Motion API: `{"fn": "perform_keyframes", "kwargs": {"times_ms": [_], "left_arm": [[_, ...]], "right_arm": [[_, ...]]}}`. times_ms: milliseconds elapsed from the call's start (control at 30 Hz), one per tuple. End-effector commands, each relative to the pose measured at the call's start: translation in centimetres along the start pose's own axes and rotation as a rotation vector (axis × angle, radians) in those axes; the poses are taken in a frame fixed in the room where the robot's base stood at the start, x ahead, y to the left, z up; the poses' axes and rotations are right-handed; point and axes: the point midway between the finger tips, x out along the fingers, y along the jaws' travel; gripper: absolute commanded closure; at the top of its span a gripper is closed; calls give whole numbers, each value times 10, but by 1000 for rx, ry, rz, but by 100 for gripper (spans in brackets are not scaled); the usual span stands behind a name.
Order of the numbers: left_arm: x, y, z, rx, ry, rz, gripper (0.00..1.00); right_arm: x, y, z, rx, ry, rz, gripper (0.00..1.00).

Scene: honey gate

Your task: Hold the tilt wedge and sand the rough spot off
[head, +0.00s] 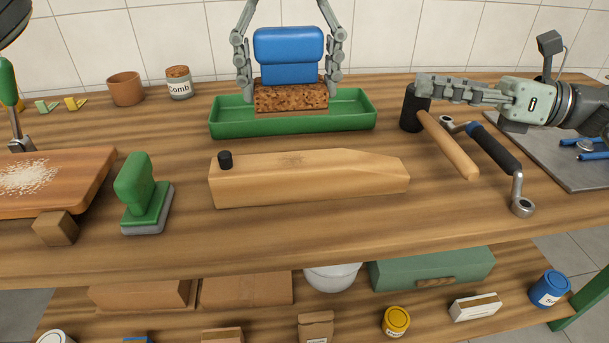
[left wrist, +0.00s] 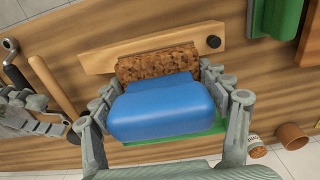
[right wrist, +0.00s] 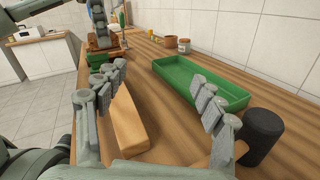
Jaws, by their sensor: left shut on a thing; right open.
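The tilt wedge (head: 300,182) is a long pale wooden block lying mid-table, with a black knob (head: 225,160) at its left end. The block also shows in the left wrist view (left wrist: 160,108). My right gripper (head: 428,88) is open and empty, beside the mallet head, right of and behind the wedge.
A cutting board (head: 85,180) is at far left. Table in front of the wedge is clear.

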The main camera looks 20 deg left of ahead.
Motion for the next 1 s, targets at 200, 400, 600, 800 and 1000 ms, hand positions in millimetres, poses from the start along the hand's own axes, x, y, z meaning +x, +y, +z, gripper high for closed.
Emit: {"fn": "perform_keyframes", "kwargs": {"times_ms": [200,400,600,800,1000], "left_arm": [[0,0,0,0,0,0,66],[0,0,0,0,0,0,66],[0,0,0,0,0,0,66],[0,0,0,0,0,0,66],[0,0,0,0,0,0,66]], "right_arm": [[13,10,-30,-180,268,121,31],[6,13,-57,-311,509,232,31],[-9,12,-71,-384,677,309,31],[-14,12,-78,-405,741,342,31],[2,17,-96,-405,744,345,31]]}}
